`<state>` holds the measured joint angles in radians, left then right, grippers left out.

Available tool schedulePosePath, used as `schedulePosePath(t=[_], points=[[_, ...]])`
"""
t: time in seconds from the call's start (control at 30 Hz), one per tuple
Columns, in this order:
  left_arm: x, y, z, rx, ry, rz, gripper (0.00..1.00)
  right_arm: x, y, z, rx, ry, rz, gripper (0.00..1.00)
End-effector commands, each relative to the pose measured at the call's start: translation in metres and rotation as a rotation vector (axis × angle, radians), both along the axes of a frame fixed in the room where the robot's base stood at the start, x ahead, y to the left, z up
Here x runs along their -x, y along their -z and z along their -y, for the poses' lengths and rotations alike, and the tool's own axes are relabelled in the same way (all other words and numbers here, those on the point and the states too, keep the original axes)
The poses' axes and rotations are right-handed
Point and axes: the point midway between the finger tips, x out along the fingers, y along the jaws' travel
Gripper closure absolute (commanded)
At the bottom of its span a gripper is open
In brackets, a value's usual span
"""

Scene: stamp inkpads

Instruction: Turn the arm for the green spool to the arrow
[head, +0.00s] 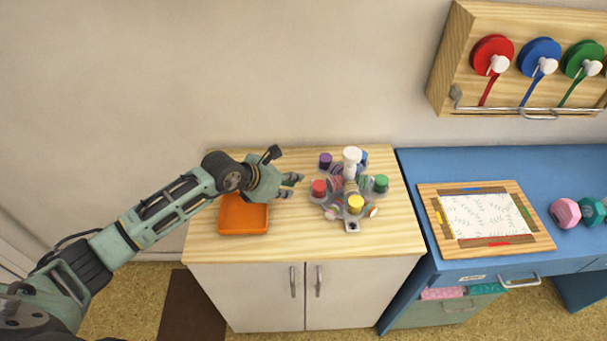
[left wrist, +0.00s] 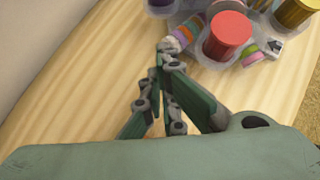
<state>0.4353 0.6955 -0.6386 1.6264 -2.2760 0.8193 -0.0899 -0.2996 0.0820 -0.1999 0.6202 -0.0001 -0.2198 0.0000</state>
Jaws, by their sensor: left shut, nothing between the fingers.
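A carousel with a white knob (head: 351,156) on top stands on the wooden cabinet top, with several arms carrying coloured spools. The green spool (head: 381,183) sits on the right side. The yellow spool (head: 355,204) is at the front, the red spool (head: 318,188) at the left, the purple spool (head: 325,160) at the back left. A small grey tab (head: 352,226) with a dark mark sticks out at the front; I cannot tell if the mark is the arrow. My left gripper (head: 297,185) is shut and empty, left of the red spool, which shows close in the left wrist view (left wrist: 227,36).
An orange tray (head: 243,231) lies under my left arm. A wall rack (head: 440,85) carries red, blue and green reels. The front of the cabinet top is clear.

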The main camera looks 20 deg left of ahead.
Motion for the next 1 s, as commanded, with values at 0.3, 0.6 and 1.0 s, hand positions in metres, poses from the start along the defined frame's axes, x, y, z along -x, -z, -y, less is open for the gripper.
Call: schedulePosePath(t=[0.3,0.6,1.0], points=[[-0.034,0.008,0.023,0.001,0.000,0.002,1.00,0.000,-0.013,-0.004,-0.004,0.002,0.000,0.60],[-0.041,0.009,0.028,-0.001,0.001,0.002,1.00,0.000,-0.014,-0.004,-0.004,0.002,0.000,0.60],[-0.041,0.010,0.025,0.000,0.005,0.001,1.00,0.000,-0.011,-0.004,-0.004,0.002,0.000,0.60]])
